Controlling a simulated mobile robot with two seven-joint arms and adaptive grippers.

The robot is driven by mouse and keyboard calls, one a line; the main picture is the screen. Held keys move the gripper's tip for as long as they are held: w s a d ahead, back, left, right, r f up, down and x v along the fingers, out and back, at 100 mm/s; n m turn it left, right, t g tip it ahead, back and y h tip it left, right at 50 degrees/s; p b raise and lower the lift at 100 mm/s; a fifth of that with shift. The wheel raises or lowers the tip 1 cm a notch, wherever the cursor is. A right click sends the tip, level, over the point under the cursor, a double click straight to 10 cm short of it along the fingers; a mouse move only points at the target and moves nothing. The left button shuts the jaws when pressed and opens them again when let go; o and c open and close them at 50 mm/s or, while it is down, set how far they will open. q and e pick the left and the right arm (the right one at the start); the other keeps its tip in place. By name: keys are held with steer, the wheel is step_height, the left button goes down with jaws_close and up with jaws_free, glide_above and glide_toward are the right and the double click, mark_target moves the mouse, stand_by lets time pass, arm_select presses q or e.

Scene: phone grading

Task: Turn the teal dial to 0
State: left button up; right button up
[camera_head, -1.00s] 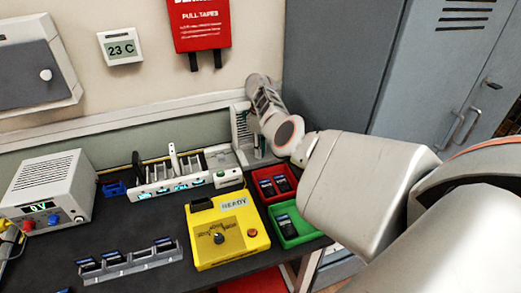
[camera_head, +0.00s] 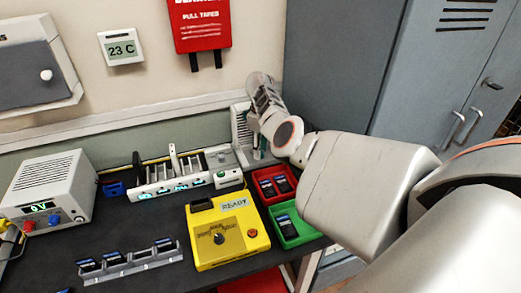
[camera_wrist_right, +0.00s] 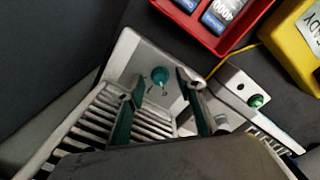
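The teal dial (camera_wrist_right: 160,75) is a small round knob on a light grey panel (camera_wrist_right: 130,57) in the right wrist view, with small marks beside it. I cannot read its setting. My right gripper (camera_wrist_right: 160,79) has its two dark teal fingers spread apart, with the dial between and just beyond the tips. Gaps show on both sides of the dial, and nothing is held. In the head view, my right gripper (camera_head: 259,151) points down beside the white vented unit (camera_head: 239,128) at the back. The dial cannot be made out there. My left gripper is not in view.
A red tray (camera_head: 291,172) and a green tray (camera_head: 312,236) hold phones in front of the right gripper. A yellow tester (camera_head: 230,248) reads READY. A slotted white rack (camera_head: 150,190) stands left of the unit. A grey power supply (camera_head: 55,172) stands far left.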

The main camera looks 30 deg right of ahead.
step_height(320, 180, up, 12)
steer(key=shift+f, duration=0.25)
steer(key=shift+d, duration=0.1)
stand_by(0.5)
